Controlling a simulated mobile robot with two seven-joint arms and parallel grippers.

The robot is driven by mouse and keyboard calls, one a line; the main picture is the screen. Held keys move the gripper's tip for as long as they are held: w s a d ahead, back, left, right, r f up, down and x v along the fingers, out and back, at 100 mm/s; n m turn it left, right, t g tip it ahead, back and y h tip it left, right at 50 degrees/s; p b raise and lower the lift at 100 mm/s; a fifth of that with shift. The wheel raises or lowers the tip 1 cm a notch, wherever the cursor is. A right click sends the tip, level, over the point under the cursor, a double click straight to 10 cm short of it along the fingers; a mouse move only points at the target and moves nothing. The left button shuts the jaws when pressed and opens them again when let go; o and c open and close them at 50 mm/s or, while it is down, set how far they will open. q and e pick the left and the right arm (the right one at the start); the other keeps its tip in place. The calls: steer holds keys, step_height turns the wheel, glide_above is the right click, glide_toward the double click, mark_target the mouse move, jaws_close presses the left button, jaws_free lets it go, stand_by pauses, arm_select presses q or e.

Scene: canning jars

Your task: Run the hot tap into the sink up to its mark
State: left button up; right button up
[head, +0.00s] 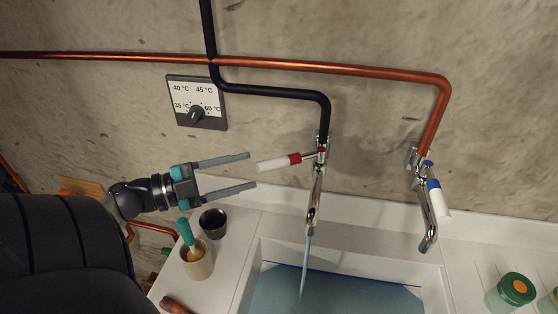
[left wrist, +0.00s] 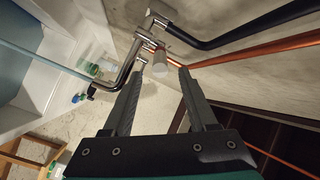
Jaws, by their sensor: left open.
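The hot tap (head: 316,185), with a red band and white lever (head: 272,164), hangs from the black pipe. A thin stream (head: 305,265) runs from its spout into the sink (head: 350,257). Blue water (head: 345,297) stands in the sink; a dark blue line (head: 345,275) runs along its back wall close to the water's edge. My left gripper (head: 253,170) is open and empty, its fingertips just left of the lever's white end. In the left wrist view the lever (left wrist: 160,66) shows between the fingertips, apparently untouched. My right gripper is out of view.
The cold tap (head: 430,205), with a blue band, is at the right on the copper pipe (head: 330,69). A temperature dial (head: 196,102) is on the wall. A dark cup (head: 213,222) and a beige pot (head: 197,262) with a teal-handled tool stand below my gripper. Green-lidded jars (head: 516,288) stand right.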

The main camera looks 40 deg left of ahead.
mark_target(283, 162)
arm_select(q)
steer(key=p+x, duration=0.1)
steer(key=x, duration=0.7)
steer(key=shift+c, duration=0.2)
jaws_close()
stand_by(1.1)
